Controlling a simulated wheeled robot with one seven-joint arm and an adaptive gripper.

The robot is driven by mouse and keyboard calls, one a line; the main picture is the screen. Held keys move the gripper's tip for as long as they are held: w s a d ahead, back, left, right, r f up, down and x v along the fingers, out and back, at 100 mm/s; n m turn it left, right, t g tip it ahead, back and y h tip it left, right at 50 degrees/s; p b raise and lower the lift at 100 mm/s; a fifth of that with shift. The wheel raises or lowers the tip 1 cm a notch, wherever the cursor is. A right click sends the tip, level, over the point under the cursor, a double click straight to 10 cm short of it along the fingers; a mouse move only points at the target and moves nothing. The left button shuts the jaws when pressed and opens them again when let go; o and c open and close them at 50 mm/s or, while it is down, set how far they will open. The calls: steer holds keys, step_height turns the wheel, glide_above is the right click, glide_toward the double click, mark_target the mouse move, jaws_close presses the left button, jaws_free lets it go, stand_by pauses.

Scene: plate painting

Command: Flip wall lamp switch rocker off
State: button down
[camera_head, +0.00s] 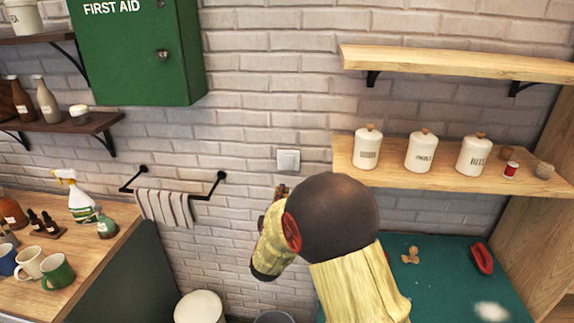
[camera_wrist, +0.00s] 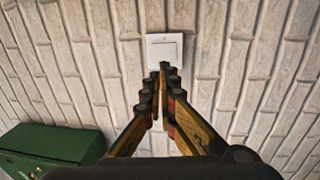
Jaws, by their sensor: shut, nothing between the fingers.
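A white wall switch (camera_head: 288,160) with a square rocker is mounted on the brick wall, left of the lower wooden shelf. In the wrist view the switch (camera_wrist: 164,50) is straight ahead of the fingers. My gripper (camera_head: 282,191) is just below the switch in the head view, partly hidden by my arm. In the wrist view my gripper (camera_wrist: 164,68) is shut and empty, its tips overlapping the lower edge of the switch plate. I cannot tell whether the tips touch it, or which way the rocker is tilted.
A towel rail with a striped towel (camera_head: 166,207) is on the wall to the left. A green first aid cabinet (camera_head: 135,55) hangs above it. The lower shelf (camera_head: 440,177) with white canisters (camera_head: 421,151) is close on the right. The wall around the switch is clear.

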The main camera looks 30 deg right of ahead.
mark_target(288, 159)
steer(key=b+x, duration=0.1)
steer(key=x, duration=1.2)
steer(key=shift+b, duration=0.35)
steer(key=shift+w+d+r, duration=0.1)
steer(key=shift+w+d, duration=0.15)
steer(key=shift+w, duration=0.2)
steer(key=shift+w+d+r+p, duration=0.25)
steer(key=shift+w+r+p, duration=0.05)
steer(key=shift+r+p, duration=0.1)
steer(key=shift+f, duration=0.15)
steer(key=shift+s, duration=0.1)
